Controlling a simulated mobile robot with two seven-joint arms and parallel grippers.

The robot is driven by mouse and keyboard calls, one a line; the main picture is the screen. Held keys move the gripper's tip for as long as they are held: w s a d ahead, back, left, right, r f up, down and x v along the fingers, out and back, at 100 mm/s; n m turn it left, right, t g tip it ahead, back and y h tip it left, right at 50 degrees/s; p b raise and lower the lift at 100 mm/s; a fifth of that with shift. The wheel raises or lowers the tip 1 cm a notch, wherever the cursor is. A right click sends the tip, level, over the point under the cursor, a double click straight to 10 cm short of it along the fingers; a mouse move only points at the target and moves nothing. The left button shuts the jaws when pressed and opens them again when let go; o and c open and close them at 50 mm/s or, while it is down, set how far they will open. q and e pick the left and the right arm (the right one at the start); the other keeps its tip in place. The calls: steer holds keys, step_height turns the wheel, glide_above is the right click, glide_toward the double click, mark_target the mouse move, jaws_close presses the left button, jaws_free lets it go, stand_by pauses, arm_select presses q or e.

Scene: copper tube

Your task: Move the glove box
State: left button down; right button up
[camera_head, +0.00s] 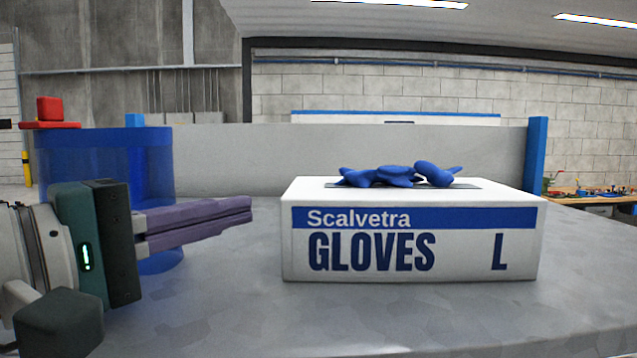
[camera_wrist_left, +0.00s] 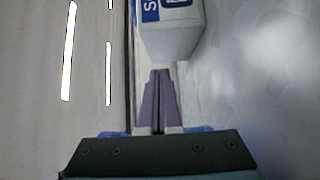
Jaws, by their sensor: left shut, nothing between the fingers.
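The glove box (camera_head: 412,244) is a white carton with a blue band and the words "Scalvetra GLOVES L". It stands upright on the grey table, right of centre in the head view. Blue gloves (camera_head: 398,175) stick out of its top opening. My left gripper (camera_head: 250,209) has purple fingers, shut and empty, pointing right toward the box's left end with a gap between. In the left wrist view the shut fingers (camera_wrist_left: 158,72) point at the near end of the glove box (camera_wrist_left: 170,40). My right gripper is not in view.
A blue translucent bin (camera_head: 105,160) stands behind my left gripper, with a red object (camera_head: 50,108) near its rim. A low grey panel (camera_head: 235,160) with a blue post (camera_head: 536,155) runs behind the box. The table (camera_head: 400,325) in front of the box is clear.

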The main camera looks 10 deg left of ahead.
arm_select(q)
steer(key=shift+w+d+p, duration=0.2)
steer(key=shift+d+p, duration=0.05)
steer(key=shift+d, duration=0.4)
steer(key=shift+w+d+p, duration=0.15)
steer(key=shift+d+p, duration=0.05)
steer(key=shift+d, duration=0.45)
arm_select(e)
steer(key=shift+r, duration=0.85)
arm_select(q)
steer(key=shift+d, duration=0.1)
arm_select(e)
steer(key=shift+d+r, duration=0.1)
